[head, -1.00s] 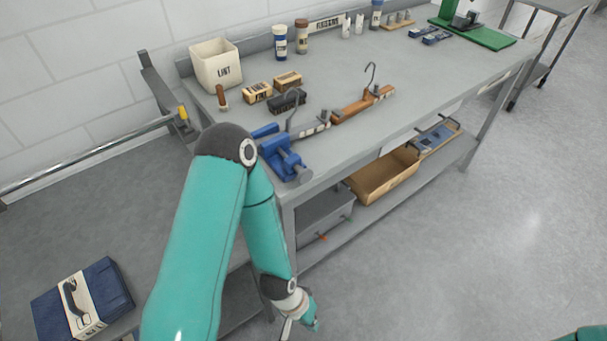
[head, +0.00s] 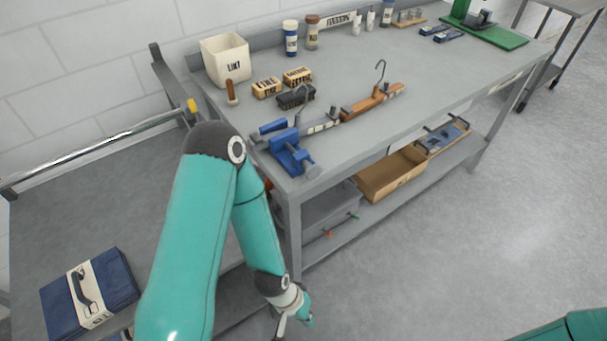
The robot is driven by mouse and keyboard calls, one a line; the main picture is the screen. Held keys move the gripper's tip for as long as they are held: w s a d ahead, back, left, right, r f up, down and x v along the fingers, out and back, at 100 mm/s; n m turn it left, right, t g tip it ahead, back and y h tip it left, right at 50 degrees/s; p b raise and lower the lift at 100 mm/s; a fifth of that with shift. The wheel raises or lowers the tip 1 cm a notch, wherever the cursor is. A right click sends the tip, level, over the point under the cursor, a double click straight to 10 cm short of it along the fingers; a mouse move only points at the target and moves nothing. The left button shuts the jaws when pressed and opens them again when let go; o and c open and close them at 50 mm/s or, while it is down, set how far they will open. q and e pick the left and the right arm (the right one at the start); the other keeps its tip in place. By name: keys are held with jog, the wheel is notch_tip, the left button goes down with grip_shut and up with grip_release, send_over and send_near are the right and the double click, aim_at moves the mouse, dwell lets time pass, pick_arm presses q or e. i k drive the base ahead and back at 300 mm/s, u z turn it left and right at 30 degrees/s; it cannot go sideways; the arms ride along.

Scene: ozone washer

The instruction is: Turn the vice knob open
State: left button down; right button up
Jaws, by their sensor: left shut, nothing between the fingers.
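The blue vice (head: 290,152) is fixed at the near left corner of the grey workbench (head: 400,115). Its screw end with the grey knob (head: 312,171) points toward the front edge of the bench. A grey bar lies beside the vice, running toward a wooden hanger. My left arm comes in from the lower left, and its elbow is left of the vice. My left gripper (head: 291,322) hangs low at the bottom edge of the picture, well below the vice and apart from it; it is shut and empty, and partly cut off. My right gripper is out of view.
On the bench stand a white lint bin (head: 226,60), boxes (head: 297,76), a dark brush (head: 296,97), a wooden hanger (head: 372,102) and bottles (head: 290,38). The lower shelf holds a cardboard box (head: 391,174). A blue case (head: 90,294) lies at left.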

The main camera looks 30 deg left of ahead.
aim_at(312, 172)
jog(key=z, duration=1.6)
jog(key=i, duration=0.1)
jog(key=u, duration=3.35)
jog(key=k, duration=1.1)
jog(key=u, duration=0.3)
jog(key=i, duration=0.75)
jog(key=z, duration=0.15)
